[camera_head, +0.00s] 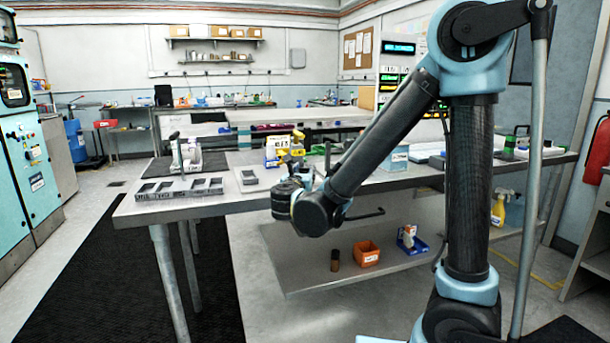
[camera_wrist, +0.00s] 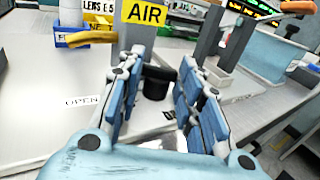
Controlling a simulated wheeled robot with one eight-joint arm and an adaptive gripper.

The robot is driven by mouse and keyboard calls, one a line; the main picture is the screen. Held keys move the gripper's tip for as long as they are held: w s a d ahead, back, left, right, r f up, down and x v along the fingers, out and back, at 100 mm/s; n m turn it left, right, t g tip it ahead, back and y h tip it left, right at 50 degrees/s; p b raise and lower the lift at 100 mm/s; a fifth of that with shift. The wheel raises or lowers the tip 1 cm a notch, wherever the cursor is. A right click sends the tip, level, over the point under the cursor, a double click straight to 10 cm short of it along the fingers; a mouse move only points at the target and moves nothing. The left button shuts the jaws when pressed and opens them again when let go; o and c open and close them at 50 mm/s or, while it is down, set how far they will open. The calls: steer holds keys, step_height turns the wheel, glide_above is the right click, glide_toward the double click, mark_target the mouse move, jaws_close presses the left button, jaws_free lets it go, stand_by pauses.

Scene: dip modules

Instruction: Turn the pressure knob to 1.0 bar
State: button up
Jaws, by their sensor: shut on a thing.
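A black round knob (camera_wrist: 157,84) stands between the two blue-padded fingers of my gripper (camera_wrist: 162,72) in the wrist view. The fingers are shut on the knob, one on each side. A yellow "AIR" sign (camera_wrist: 145,12) is just beyond it. No pressure scale or reading that I can make out shows near the knob. In the head view my wrist is at the front edge of the workbench, by yellow handles (camera_head: 297,140), and hides the knob and most of the fingers.
A yellow lever (camera_wrist: 92,40) is at the left in the wrist view, near an "OPEN" label (camera_wrist: 84,100). A grey post (camera_wrist: 208,35) stands at the right. In the head view a slotted grey block (camera_head: 180,187) lies on the workbench (camera_head: 225,200), left of my arm.

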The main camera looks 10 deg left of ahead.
steer(key=o, duration=1.1)
steer(key=shift+c, duration=0.2)
steer(key=shift+s, duration=0.1)
steer(key=s, duration=1.1)
steer(key=shift+s+d, duration=0.2)
steer(key=shift+s, duration=0.15)
